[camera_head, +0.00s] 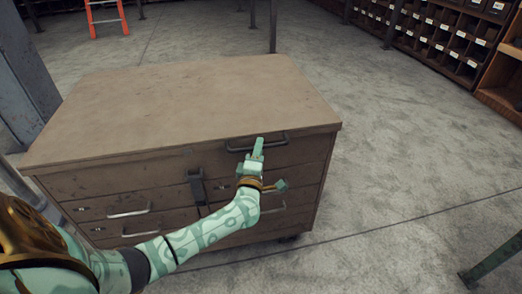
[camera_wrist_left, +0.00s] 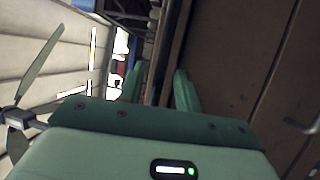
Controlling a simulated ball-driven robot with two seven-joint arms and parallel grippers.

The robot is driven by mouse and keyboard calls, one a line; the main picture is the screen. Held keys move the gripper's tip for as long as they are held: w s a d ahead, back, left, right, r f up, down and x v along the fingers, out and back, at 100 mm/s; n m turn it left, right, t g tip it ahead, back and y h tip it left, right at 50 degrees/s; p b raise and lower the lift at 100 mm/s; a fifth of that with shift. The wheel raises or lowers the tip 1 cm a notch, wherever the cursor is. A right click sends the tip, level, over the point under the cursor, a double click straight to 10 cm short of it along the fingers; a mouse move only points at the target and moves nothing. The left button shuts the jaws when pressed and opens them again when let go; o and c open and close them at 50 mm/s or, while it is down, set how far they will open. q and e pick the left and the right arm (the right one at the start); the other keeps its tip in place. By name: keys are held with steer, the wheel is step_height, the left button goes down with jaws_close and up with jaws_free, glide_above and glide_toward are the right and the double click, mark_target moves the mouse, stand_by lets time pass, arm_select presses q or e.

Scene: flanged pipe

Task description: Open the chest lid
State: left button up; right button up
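The chest (camera_head: 130,185) is a worn brown cabinet with drawers in its front. Its flat lid (camera_head: 185,95) lies level on top and looks shut. A dark bar handle (camera_head: 232,149) sits on the lid's front edge, right of the middle. My left gripper (camera_head: 258,142) is at this handle, in front of the lid edge, and hides part of it. In the left wrist view the two green fingers (camera_wrist_left: 159,88) stand apart, with the chest's brown front (camera_wrist_left: 235,50) to their right. I cannot tell whether they touch the handle. My right gripper is not in view.
A dark latch (camera_head: 196,187) hangs on the chest's front, left of my gripper. Drawer handles (camera_head: 128,212) stick out below. Shelves of small bins (camera_head: 440,35) stand at the back right. An orange ladder (camera_head: 105,20) is at the back left.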

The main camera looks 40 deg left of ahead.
arm_select(q)
steer(key=shift+w+a+r, duration=0.1)
steer(key=shift+w+a, duration=0.15)
steer(key=shift+w, duration=0.3)
jaws_close()
